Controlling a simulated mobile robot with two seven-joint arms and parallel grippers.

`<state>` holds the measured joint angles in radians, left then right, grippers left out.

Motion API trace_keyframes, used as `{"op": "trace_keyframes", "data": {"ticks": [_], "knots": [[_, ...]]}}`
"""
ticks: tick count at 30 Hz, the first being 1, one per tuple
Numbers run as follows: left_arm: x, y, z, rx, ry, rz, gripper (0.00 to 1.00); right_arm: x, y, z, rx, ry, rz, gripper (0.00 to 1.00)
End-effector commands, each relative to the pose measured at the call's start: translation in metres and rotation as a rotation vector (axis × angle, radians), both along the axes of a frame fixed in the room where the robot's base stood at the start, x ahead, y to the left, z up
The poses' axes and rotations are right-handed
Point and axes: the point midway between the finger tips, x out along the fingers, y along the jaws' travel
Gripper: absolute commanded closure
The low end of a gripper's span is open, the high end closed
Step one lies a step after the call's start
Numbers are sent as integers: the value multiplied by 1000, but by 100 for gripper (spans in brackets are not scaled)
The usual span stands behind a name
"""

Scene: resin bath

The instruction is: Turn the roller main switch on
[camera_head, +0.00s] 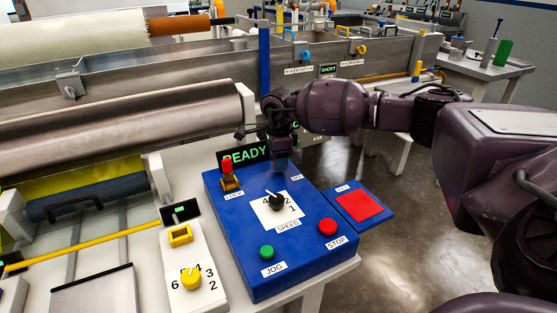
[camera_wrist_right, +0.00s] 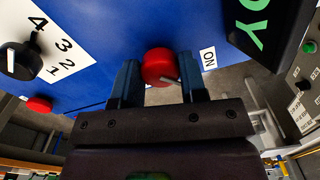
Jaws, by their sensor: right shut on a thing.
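The blue control panel (camera_head: 235,215) stands at the middle of the head view. In the right wrist view, a round red knob (camera_wrist_right: 160,66) with a pale pointer line sits on the panel, and a white "ON" label (camera_wrist_right: 209,58) is beside it to the right. The pointer line runs toward the right finger, slightly downward. My right gripper (camera_head: 281,166) reaches down to the panel's far right corner and hides the knob in the head view. Its two fingers (camera_wrist_right: 160,82) are shut on the red knob. My left gripper is out of view.
The panel also carries a black speed dial (camera_head: 277,201), a green jog button (camera_head: 267,252), a red stop button (camera_head: 327,227) and a red-topped lock switch (camera_head: 228,168). A lit "READY" display (camera_head: 245,157) stands close behind my gripper. The steel roller (camera_head: 110,125) lies left.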

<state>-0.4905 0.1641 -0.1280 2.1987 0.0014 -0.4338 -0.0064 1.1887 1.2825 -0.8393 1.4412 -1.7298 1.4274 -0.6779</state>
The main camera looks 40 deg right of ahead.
Motion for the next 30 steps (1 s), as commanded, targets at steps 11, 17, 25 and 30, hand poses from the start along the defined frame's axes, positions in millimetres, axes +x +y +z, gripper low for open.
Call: {"op": "trace_keyframes", "data": {"ticks": [11,17,25,30], "knots": [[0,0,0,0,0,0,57,0,0,0,0,-1,0,35],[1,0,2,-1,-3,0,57,0,0,5,0,-2,0,35],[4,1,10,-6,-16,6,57,1,0,49,1,-9,0,35],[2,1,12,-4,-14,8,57,1,0,79,1,-9,0,35]]}}
